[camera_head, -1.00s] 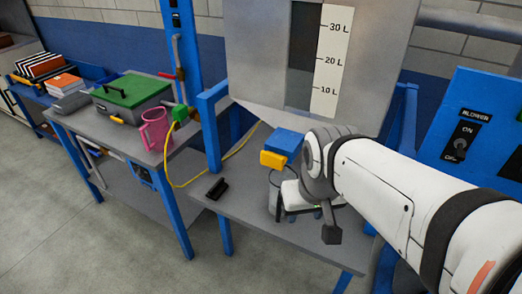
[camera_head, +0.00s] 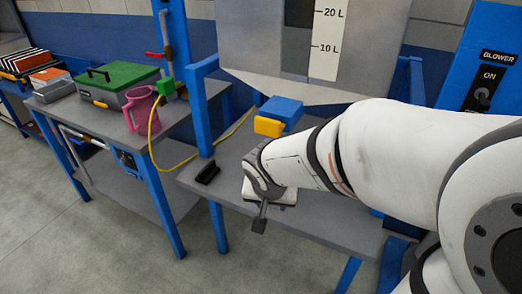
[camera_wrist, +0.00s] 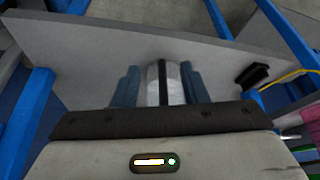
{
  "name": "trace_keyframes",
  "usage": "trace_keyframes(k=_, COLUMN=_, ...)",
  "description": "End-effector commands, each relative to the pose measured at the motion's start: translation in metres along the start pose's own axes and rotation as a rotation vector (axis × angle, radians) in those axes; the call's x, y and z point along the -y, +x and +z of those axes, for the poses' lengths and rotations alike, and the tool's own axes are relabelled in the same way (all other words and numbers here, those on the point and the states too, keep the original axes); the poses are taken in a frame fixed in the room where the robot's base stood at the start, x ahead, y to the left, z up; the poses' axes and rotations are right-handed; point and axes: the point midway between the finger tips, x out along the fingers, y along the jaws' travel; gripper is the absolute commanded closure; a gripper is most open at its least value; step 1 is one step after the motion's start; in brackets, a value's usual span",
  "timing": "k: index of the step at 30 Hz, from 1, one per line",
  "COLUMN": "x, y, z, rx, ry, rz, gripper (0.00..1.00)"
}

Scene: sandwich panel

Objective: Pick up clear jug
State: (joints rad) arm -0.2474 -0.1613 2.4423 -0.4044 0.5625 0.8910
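My gripper (camera_head: 285,197) is low over the middle table, at the end of my white arm. In the wrist view, its two blue fingers (camera_wrist: 162,88) stand apart. Between them is a pale, see-through rounded thing with a dark vertical stripe (camera_wrist: 173,84), which looks like the clear jug. A narrow gap seems to show on its left side, and the right finger is close to it. I cannot make out firm contact on both sides. In the head view the jug is hidden behind my gripper and wrist.
A blue and yellow block (camera_head: 270,126) and a black handle-like piece (camera_head: 207,172) are on the same table (camera_head: 232,180). A pink jug (camera_head: 141,110) and a green-lidded box (camera_head: 118,88) stand on the left table. A yellow hose (camera_head: 180,165) and blue posts are close by.

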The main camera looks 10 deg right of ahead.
Motion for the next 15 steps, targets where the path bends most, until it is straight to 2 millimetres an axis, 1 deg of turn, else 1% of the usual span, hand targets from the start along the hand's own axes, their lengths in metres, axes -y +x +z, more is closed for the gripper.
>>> trace_keyframes(k=3, x=-0.001, y=0.007, z=-0.022, rx=0.004, ry=0.006, rz=0.004, gripper=0.6)
trace_keyframes(k=9, x=-0.001, y=0.021, z=-0.054, rx=0.003, ry=0.003, rz=0.003, gripper=0.6)
trace_keyframes(k=15, x=0.0, y=0.026, z=-0.068, rx=0.001, ry=0.001, rz=0.0, gripper=0.6)
